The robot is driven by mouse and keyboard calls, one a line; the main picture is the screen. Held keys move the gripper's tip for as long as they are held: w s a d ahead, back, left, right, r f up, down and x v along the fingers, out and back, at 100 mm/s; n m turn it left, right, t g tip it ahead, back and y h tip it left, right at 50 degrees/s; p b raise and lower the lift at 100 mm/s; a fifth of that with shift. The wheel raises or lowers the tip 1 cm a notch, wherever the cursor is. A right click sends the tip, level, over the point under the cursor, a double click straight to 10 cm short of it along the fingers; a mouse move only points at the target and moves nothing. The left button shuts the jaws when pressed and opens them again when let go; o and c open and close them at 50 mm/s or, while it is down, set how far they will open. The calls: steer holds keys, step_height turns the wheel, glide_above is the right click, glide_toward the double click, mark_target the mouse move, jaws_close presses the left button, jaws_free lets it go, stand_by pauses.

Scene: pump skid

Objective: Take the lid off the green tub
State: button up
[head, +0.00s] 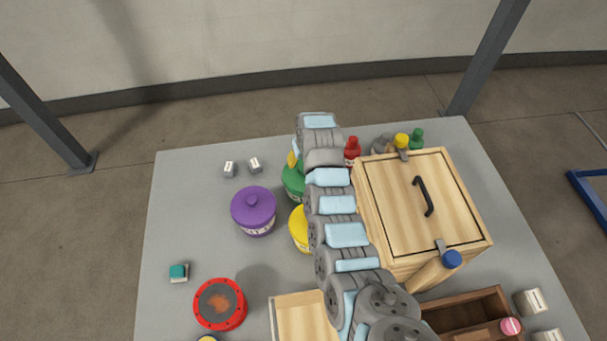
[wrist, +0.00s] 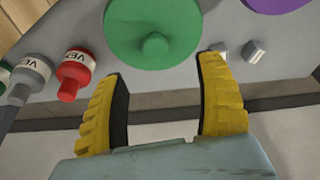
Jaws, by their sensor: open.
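The green tub (head: 293,183) stands toward the back of the grey table, largely hidden behind my arm in the head view. In the wrist view its round green lid (wrist: 180,28) with a central knob (wrist: 155,45) shows from above, with the lid in place. My gripper (wrist: 163,68) is open, its two yellow fingers spread apart with nothing between them. The fingertips are at the lid's lower edge in the picture, and the knob lies beyond them. Whether the fingers touch the lid cannot be told. In the head view only a bit of yellow finger shows beside my arm.
A purple tub (head: 254,211) and a yellow tub (head: 299,229) stand near the green one. A red bottle (head: 352,152) and a wooden box (head: 420,205) with a black handle are to the right. Small grey blocks (head: 254,165) lie left.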

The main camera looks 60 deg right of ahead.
mark_target(302, 168)
steer(key=shift+b+x, duration=0.55)
steer(key=shift+x, duration=1.7)
steer(key=shift+f, duration=0.1)
steer(key=shift+d+f, duration=0.15)
steer(key=shift+f, duration=0.15)
steer(key=shift+d+f+b, duration=0.1)
steer(key=shift+f+b, duration=0.35)
steer(key=shift+b, duration=0.05)
steer(key=shift+b+x, duration=1.6)
steer(key=shift+x, duration=0.15)
steer(key=shift+s+d, duration=0.15)
steer(key=shift+d, duration=0.05)
jaws_close()
